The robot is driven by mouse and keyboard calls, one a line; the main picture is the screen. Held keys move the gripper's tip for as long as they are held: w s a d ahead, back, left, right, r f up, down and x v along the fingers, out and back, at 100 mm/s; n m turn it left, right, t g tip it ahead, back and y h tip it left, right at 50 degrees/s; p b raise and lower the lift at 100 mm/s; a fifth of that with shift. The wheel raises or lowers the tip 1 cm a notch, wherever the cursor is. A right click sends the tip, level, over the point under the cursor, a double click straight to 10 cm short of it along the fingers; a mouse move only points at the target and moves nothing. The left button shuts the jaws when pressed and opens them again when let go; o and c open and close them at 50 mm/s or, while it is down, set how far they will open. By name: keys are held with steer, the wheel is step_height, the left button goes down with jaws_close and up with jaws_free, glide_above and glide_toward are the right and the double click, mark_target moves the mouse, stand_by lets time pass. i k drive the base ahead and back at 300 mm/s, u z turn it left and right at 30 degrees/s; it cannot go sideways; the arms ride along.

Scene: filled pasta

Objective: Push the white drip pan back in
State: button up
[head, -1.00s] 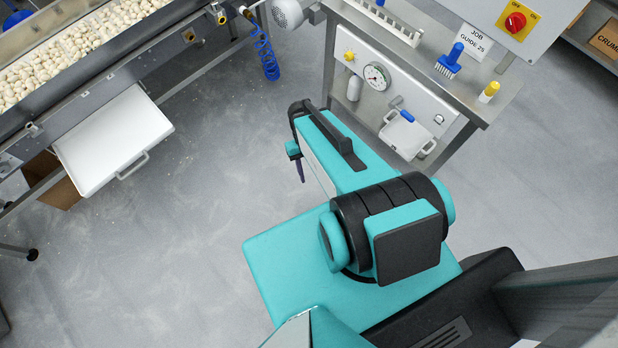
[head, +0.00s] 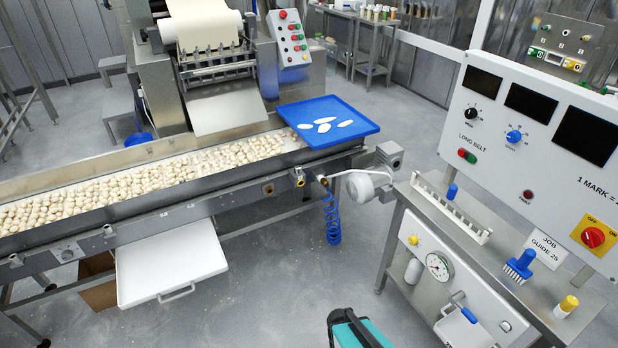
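The white drip pan (head: 165,266) sticks out from under the conveyor's near side, at the left of the head view. It is flat, with a bar handle (head: 176,293) on its front edge. The part of the pan under the conveyor is hidden. Only a teal and black piece of my arm shows at the bottom edge, right of the pan and well apart from it. My gripper is out of the frame.
The conveyor (head: 130,205) carries filled pasta, with a blue tray (head: 328,122) at its right end. A coiled blue hose (head: 332,218) hangs below. A control bench (head: 480,235) stands at right. A cardboard box (head: 98,282) sits behind the pan. The floor before the pan is clear.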

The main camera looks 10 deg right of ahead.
mark_target(152, 268)
steer(key=k, duration=0.5)
steer(key=u, duration=1.15)
steer(key=i, duration=0.3)
steer(key=z, duration=0.1)
